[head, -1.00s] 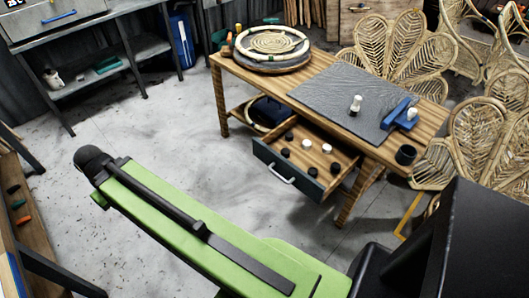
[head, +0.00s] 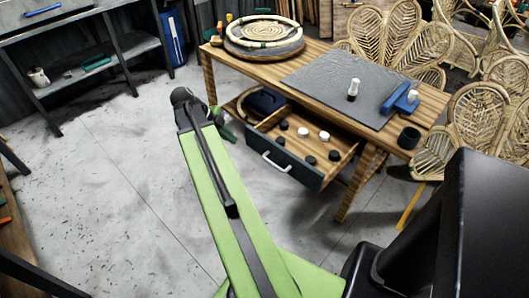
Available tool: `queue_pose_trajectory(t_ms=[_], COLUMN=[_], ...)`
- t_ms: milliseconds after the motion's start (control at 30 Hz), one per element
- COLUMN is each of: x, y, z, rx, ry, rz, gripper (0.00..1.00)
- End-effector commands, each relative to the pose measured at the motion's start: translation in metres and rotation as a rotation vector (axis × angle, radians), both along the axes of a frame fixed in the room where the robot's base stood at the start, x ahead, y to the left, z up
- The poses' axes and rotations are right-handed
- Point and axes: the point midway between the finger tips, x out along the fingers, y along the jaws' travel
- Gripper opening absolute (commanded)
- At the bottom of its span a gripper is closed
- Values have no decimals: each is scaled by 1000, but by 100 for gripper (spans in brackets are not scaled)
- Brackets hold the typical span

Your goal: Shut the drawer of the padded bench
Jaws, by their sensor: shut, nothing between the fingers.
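The padded bench (head: 225,76) is a wooden table with a grey mat (head: 330,88) on top, right of centre in the head view. Its drawer (head: 314,178) is pulled out toward me, with a dark front and a pale bar handle (head: 276,167). Several black and white knobs lie inside. My green arm rises from the bottom, and its dark elbow end is left of the drawer, apart from the handle in the picture. A short dark green part shows beside the elbow. My gripper cannot be made out; the arm hides what lies behind it.
A round woven piece (head: 268,36), a white-topped peg (head: 353,89), a blue tool (head: 396,97) and a black cup (head: 409,138) stand on the bench. Rattan chairs (head: 385,35) stand behind and right. A metal shelf (head: 85,75) is at left. Floor in front is open.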

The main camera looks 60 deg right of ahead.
Motion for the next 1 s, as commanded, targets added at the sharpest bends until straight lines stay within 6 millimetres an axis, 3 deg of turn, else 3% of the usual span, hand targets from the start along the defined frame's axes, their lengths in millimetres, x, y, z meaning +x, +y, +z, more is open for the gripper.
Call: queue_pose_trajectory(t_ms=[100, 200, 367, 867, 1000], x=[-23, -30, -33, -80, -84], y=[-26, -32, -33, -68, -92], z=[-4, -2, -7, -93, -81], rx=[-104, -139, -142, -139, -139], ry=[-31, -41, -43, -43, -43], rz=[-192, -249, -254, -253, -253], gripper=[0, 0, 0, 0, 0])
